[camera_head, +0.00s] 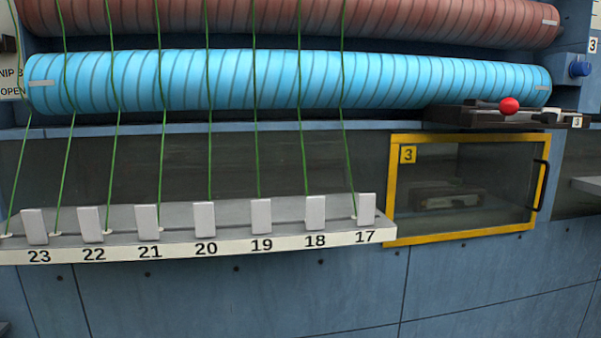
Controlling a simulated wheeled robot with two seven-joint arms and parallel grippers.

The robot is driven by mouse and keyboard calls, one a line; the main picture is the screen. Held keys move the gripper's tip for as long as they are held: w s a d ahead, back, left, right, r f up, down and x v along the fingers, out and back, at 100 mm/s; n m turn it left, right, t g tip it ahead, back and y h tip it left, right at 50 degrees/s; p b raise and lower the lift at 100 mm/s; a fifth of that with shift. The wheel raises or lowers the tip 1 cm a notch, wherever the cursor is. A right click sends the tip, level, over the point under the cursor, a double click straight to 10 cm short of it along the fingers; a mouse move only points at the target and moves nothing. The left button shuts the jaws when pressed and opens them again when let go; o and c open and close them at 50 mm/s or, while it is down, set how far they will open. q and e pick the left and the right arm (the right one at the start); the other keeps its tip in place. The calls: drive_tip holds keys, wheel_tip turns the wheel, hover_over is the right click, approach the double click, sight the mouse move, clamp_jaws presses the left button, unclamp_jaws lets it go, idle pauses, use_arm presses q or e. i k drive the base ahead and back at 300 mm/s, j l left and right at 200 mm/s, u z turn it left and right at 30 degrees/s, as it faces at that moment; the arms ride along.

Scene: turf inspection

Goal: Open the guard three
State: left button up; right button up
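Guard three is a clear panel in a yellow frame (464,139) on the right side of the blue machine front. A yellow label "3" (408,155) is at its upper left corner. A black upright handle (539,186) is on its right edge. The guard looks shut, with its frame flat against the opening. A greyish boxy part (448,197) shows dimly behind the panel. Neither of my grippers is in view.
A ledge (200,249) numbered 23 to 17 with white tabs and green strands lies left of the guard. Above are a blue roller (290,80) and a reddish roller (290,17). A red knob (509,105) sits on a dark block above the guard.

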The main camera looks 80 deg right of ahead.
sight(408, 155)
drive_tip(key=z, duration=3.7)
